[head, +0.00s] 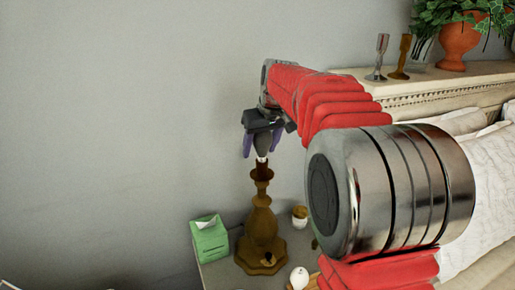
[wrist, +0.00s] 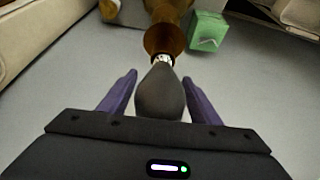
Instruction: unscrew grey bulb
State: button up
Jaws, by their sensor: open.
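The grey bulb (wrist: 160,93) is dark and pointed, with a silver metal base at the mouth of a brown lamp stand (head: 261,215). In the head view the bulb (head: 262,145) is upright above the stand, partly covered by my gripper. My gripper (head: 261,148) comes from above. Its purple fingers (wrist: 160,93) are open, one on each side of the bulb, with gaps showing between them and the glass. The lamp's socket (wrist: 163,42) also shows in the wrist view. I cannot tell how deep the bulb's base sits in it.
A green tissue box (head: 210,239) is left of the lamp on the nightstand. A small cup (head: 300,216) and a white round object (head: 299,278) are to its right. A headboard ledge (head: 440,84) holds candlesticks and a potted plant (head: 459,43). The wall at left is clear.

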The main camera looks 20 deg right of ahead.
jog(key=shift+d+m+h, duration=0.1)
jog(key=shift+m+h, duration=0.3)
jog(key=shift+m, duration=0.4)
jog(key=shift+m, duration=0.3)
jog(key=shift+d+m+h, duration=0.2)
jog(key=shift+m+h, duration=0.5)
jog(key=shift+m, duration=0.8)
jog(key=shift+s+m+g, duration=0.1)
jog(key=shift+m+g, duration=0.2)
jog(key=shift+m, duration=0.3)
jog(key=shift+s+d+m+g+h, duration=0.1)
jog(key=shift+d+m+g+h, duration=0.15)
jog(key=shift+m+h, duration=0.6)
jog(key=shift+m+y, duration=0.25)
jog(key=shift+m, duration=0.1)
jog(key=shift+s+d+m+g+h, duration=0.1)
jog(key=shift+m+g+h, duration=0.15)
jog(key=shift+m, duration=0.55)
jog(key=shift+s+m+g+h, duration=0.15)
jog(key=shift+m+g, duration=0.15)
jog(key=shift+m, duration=0.5)
jog(key=shift+w, duration=0.1)
jog(key=shift+c, duration=0.6)
